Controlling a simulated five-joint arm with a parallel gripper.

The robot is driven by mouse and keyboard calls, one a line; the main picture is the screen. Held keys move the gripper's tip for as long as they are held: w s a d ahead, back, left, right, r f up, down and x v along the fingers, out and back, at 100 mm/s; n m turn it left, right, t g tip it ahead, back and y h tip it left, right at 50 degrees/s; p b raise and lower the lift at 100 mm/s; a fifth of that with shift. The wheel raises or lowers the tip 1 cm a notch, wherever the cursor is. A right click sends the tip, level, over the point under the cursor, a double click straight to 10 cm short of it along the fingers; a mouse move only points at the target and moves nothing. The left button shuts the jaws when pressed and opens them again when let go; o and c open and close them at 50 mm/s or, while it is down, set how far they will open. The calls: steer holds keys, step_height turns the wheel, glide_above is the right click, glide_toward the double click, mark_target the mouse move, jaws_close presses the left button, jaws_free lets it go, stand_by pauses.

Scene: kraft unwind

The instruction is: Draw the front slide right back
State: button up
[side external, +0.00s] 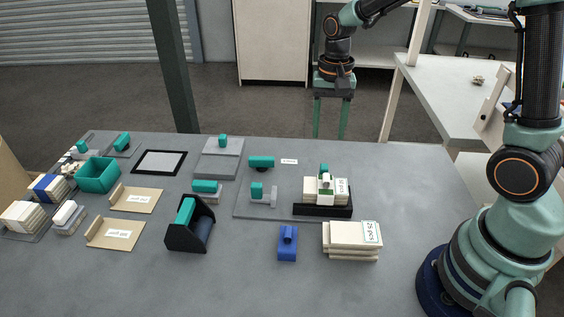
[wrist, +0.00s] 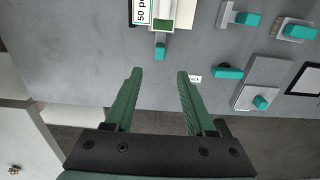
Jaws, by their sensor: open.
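No part is marked as the front slide, so I cannot tell which it is. A grey T-shaped slide (side external: 263,201) with a teal grip (side external: 257,190) lies on a grey plate in the side view; its teal grip also shows in the wrist view (wrist: 247,20). To its right, a teal knob (side external: 324,169) stands behind a pale stack on a black tray (side external: 310,210); in the wrist view this knob (wrist: 160,52) joins a short grey bar beside a green-and-white block (wrist: 162,22). My gripper (wrist: 157,74) is open and empty, its tips just past that knob in the wrist view.
A blue block (side external: 288,245) and another pale stack (side external: 350,243) stand in front. A teal handle (side external: 262,162), a knobbed grey plate (side external: 220,158), a black bin (side external: 190,238) and a teal box (side external: 97,175) stand leftward.

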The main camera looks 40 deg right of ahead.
mark_target(325, 166)
step_height(325, 166, down, 12)
steer(key=shift+r, duration=0.25)
stand_by(0.3)
jaws_close()
steer(key=shift+r, duration=0.1)
stand_by(1.2)
